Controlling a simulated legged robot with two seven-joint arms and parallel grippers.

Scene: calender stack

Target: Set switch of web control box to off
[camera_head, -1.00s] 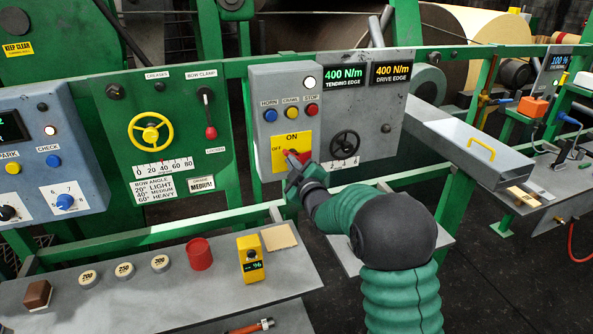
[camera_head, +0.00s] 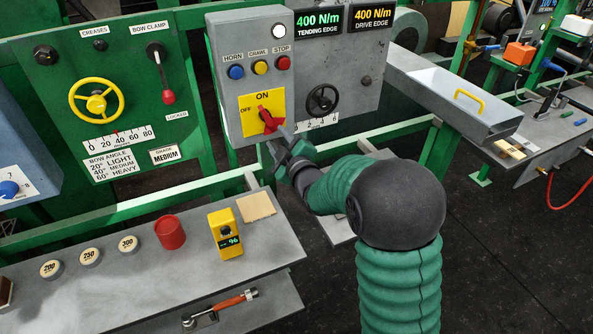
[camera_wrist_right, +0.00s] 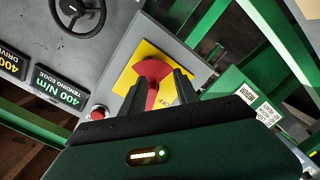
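The web control box (camera_head: 222,80) is a grey box with a yellow switch plate (camera_head: 248,128) on its lower front. The plate reads ON at the top and OFF at the left. The red rotary switch (camera_head: 266,117) is in the middle of the plate, with its upper end towards ON. My right gripper (camera_head: 277,140) is at the switch from below right. In the right wrist view its two dark fingers (camera_wrist_right: 160,92) are apart on either side of the red handle (camera_wrist_right: 152,68), with yellow plate visible between handle and right finger. My left gripper is out of view.
Horn, crawl and stop buttons (camera_head: 260,67) are above the plate. A black handwheel (camera_head: 322,99) is close to its right. A green rail (camera_head: 205,192) runs below. A grey shelf (camera_head: 130,285) in front holds a red cup (camera_head: 170,232) and yellow device (camera_head: 225,233).

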